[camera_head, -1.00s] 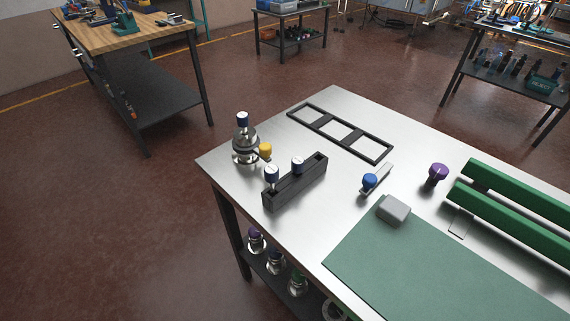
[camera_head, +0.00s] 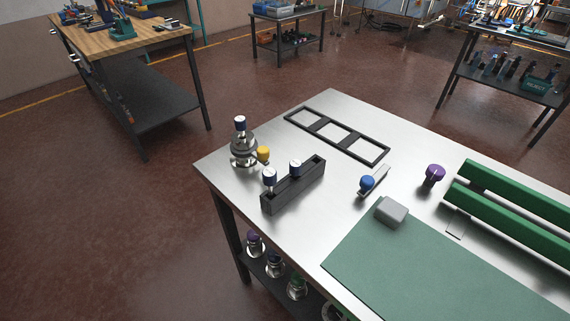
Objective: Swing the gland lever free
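A round metal fixture (camera_head: 243,149) stands at the table's left corner with a blue-capped knob (camera_head: 240,124) on top. A yellow knob (camera_head: 263,154) sits at its right side. A blue knob (camera_head: 367,183) is on a flat metal bar (camera_head: 379,176) lying mid-table. A purple knob (camera_head: 434,174) stands to its right. Which of these is the gland lever I cannot tell. Neither of my grippers shows in this view.
A dark slotted block (camera_head: 292,186) holds two blue-capped pieces. A black three-window frame (camera_head: 336,135) lies behind it. A grey block (camera_head: 391,211) rests on the green mat (camera_head: 430,263). Green padded rails (camera_head: 510,215) are at right. Bare steel tabletop (camera_head: 325,232) lies between.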

